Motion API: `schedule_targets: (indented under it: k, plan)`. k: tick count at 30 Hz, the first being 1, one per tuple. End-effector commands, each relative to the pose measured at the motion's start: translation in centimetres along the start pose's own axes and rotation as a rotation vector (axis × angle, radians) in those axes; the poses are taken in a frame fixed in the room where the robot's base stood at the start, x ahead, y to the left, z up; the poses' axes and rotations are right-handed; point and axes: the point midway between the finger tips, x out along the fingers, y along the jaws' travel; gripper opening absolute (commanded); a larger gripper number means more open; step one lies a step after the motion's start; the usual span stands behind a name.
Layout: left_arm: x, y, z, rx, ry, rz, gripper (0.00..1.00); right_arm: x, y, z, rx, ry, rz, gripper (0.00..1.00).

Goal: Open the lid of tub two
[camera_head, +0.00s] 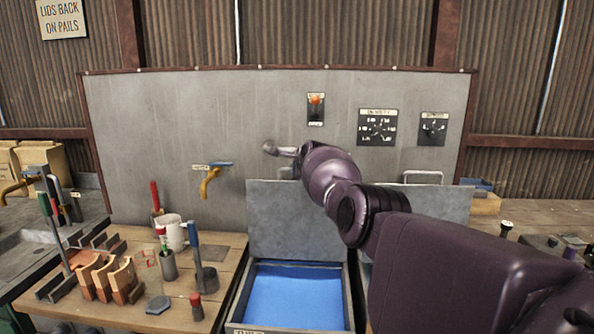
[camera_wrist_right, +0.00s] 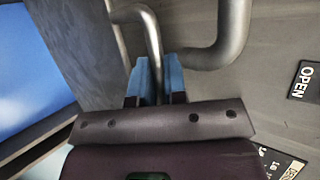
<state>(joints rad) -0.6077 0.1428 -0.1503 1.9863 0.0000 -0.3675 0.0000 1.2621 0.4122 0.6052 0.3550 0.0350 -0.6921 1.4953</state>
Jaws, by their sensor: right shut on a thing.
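A tub (camera_head: 350,297) of blue liquid stands at the bottom centre of the head view. Its number label is cut off at the frame's edge. Its grey lid (camera_head: 292,222) stands upright at the back of the tub, so the blue surface is exposed. My right gripper (camera_wrist_right: 153,75) has its blue fingertips shut on a bent grey metal handle (camera_wrist_right: 150,35) in the wrist view. In the head view my own arm hides this grip. Where the handle attaches is not clear. My left gripper is not in view.
A second upright grey lid (camera_head: 448,204) with a handle (camera_head: 423,174) stands to the right, its tub hidden by my arm. A bench (camera_head: 120,315) with tools and a mug (camera_head: 172,232) is left. A wall panel (camera_head: 140,130) closes the back.

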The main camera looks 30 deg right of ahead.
Motion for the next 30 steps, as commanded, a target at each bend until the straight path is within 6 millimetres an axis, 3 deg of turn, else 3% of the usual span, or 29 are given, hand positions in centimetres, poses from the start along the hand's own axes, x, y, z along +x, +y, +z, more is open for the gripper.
schedule_targets:
  k: [10,11,15,16,30]
  plan:
    - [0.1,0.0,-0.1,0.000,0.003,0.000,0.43,-0.1,-0.1,-0.1,0.004,0.000,-0.003,0.00]
    - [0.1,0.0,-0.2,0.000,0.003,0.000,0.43,0.0,-0.1,-0.1,0.004,0.000,-0.003,0.14]
    - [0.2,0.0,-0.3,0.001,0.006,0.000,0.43,0.0,-0.1,0.0,0.003,0.000,-0.002,0.36]
    - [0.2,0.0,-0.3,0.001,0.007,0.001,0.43,0.0,-0.1,0.0,0.002,0.000,-0.002,0.37]
    - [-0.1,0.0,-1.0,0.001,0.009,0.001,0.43,-0.4,-0.2,0.0,0.000,0.000,-0.002,0.37]
